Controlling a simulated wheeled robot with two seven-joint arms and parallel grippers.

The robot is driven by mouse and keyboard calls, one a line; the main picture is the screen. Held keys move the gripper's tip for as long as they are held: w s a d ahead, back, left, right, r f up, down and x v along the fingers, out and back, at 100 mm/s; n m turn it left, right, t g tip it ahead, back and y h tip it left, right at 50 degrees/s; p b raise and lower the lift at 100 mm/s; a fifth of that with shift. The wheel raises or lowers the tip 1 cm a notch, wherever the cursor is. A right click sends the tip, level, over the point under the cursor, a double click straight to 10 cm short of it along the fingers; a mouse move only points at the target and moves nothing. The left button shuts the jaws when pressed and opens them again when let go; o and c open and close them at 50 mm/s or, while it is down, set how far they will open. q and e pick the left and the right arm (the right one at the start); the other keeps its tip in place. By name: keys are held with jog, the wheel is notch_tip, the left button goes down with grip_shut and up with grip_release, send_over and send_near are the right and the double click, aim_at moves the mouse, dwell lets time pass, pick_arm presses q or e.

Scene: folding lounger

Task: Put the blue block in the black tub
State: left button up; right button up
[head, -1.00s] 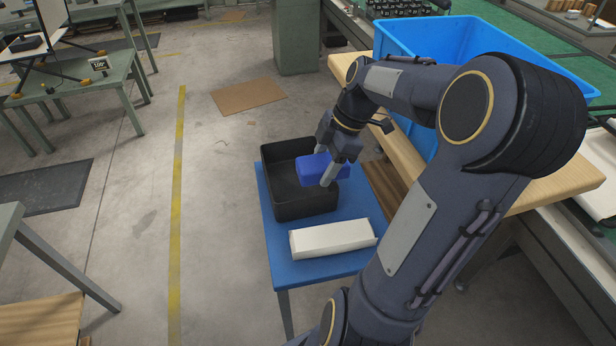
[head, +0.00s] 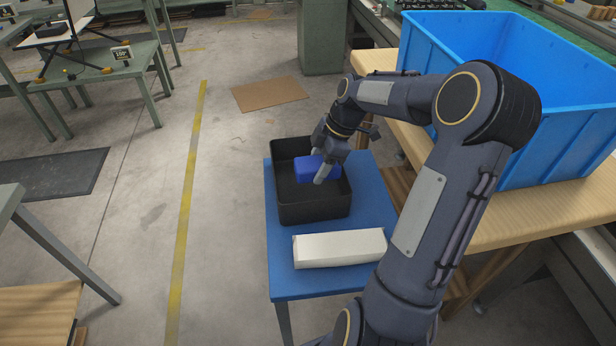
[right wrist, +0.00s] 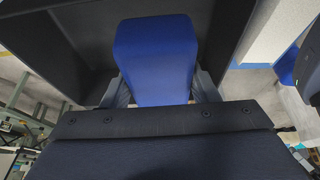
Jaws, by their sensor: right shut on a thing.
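The blue block (head: 314,168) is between the fingers of my right gripper (head: 322,172), which is shut on it. The tub stands on a small blue table (head: 285,285). My left gripper is not in view.
A white box (head: 340,248) lies on the blue table in front of the tub. A large blue bin (head: 545,140) stands on a wooden bench (head: 500,215) at the right. Open floor with a yellow line (head: 185,210) lies to the left.

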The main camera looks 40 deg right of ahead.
send_over(302, 188)
jog(key=s+d, duration=0.1)
notch_tip(302, 188, down, 5)
jog(key=shift+d, duration=0.15)
notch_tip(302, 188, down, 4)
jog(key=shift+w+r, duration=0.15)
jog(key=shift+r, duration=0.1)
jog(key=shift+f, duration=0.1)
jog(key=o, duration=1)
